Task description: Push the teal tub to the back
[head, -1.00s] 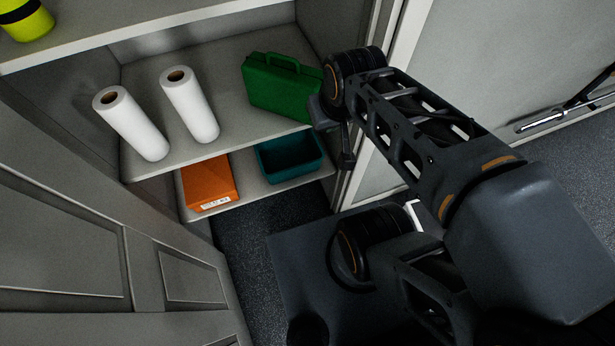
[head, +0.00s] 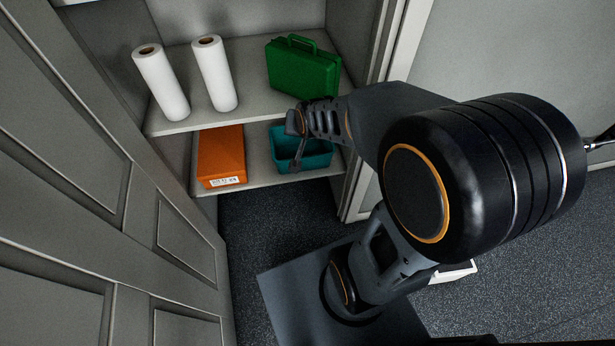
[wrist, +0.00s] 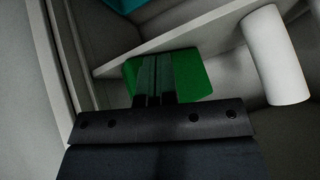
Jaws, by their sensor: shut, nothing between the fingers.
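The teal tub (head: 318,161) sits on the lower shelf, right of the orange box, under the green case. My gripper (head: 295,166) is shut and empty. In the wrist view the closed fingers (wrist: 155,62) show in front of the green case (wrist: 195,75). A teal patch, likely the tub (wrist: 122,4), shows at the top edge of that view. Part of the tub is hidden behind the fingers.
The orange box (head: 221,155) stands left of the tub on the lower shelf (head: 258,172). The upper shelf (head: 250,75) holds two white paper rolls (head: 215,73) and the green case (head: 303,70). A cabinet door (head: 165,225) stands at the left.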

